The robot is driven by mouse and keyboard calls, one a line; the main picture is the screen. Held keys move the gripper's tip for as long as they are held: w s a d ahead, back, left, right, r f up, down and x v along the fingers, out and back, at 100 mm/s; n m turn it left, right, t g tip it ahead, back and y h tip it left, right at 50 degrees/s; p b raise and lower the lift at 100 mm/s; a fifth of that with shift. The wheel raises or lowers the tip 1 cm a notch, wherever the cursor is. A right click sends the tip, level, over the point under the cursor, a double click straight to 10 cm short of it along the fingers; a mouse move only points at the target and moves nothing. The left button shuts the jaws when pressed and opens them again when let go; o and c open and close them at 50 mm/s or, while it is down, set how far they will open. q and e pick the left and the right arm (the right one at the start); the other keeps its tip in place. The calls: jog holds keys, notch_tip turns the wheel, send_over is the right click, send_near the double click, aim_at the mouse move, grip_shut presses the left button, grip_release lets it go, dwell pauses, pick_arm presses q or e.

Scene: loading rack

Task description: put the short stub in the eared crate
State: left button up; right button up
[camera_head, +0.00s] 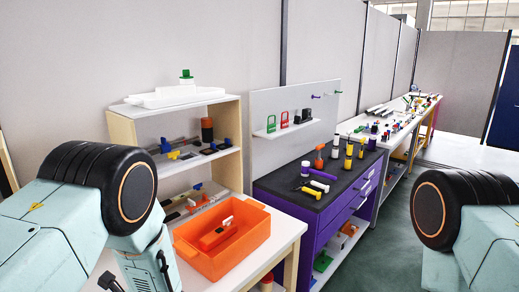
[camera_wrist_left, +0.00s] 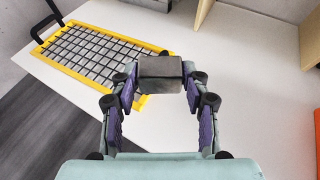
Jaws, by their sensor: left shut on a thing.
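My left gripper (camera_wrist_left: 160,82) is shut on a short grey block, the short stub (camera_wrist_left: 160,68), held crosswise between its two fingertips in the left wrist view. Below the stub is a white tabletop. In the head view the stub and this crate are not seen. My right gripper is out of view.
An orange bin (camera_head: 222,245) with items in it stands on a white table (camera_head: 290,228) in the head view. Behind it is a shelf (camera_head: 228,150) with tools. A purple workbench (camera_head: 300,212) stands to the right. White tabletop right of the gripper is bare (camera_wrist_left: 250,100).

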pick_arm(q)
jog(key=s+d+f+n+g+h+b, duration=0.1)
jog(key=s+d+f+n+g+h, duration=0.15)
jog(key=s+n+g, duration=0.45)
jog(key=s+d+f+n+g+h+b, duration=0.1)
jog(key=s+f+n+g, duration=0.25)
jog(key=s, duration=0.55)
jog(key=s+d+f+n+g+h+b, duration=0.2)
jog(key=d+n+g+h, duration=0.1)
jog(key=d+n+h, duration=0.2)
jog(key=s+d+f+n+g+h+b, duration=0.1)
jog(key=s+d+n+g+h+b, duration=0.15)
jog(key=d+n+h, duration=0.3)
jog(key=w+d+f+n+t+h+b, duration=0.2)
jog(key=w+d+n+t+h+b, duration=0.55)
jog(key=n+h, duration=0.5)
jog(key=w+a+f+n+t+y+b, duration=0.1)
jog(key=w+f+n+t+y+b, duration=0.1)
jog(key=w+n+t+b, duration=0.6)
jog(key=f+n+t+b, duration=0.1)
jog(key=n+t+b, duration=0.2)
jog(key=n+t, duration=0.1)
jog(key=shift+a+f+t, duration=0.2)
jog(key=shift+a+t, duration=0.15)
jog(key=shift+t, duration=0.5)
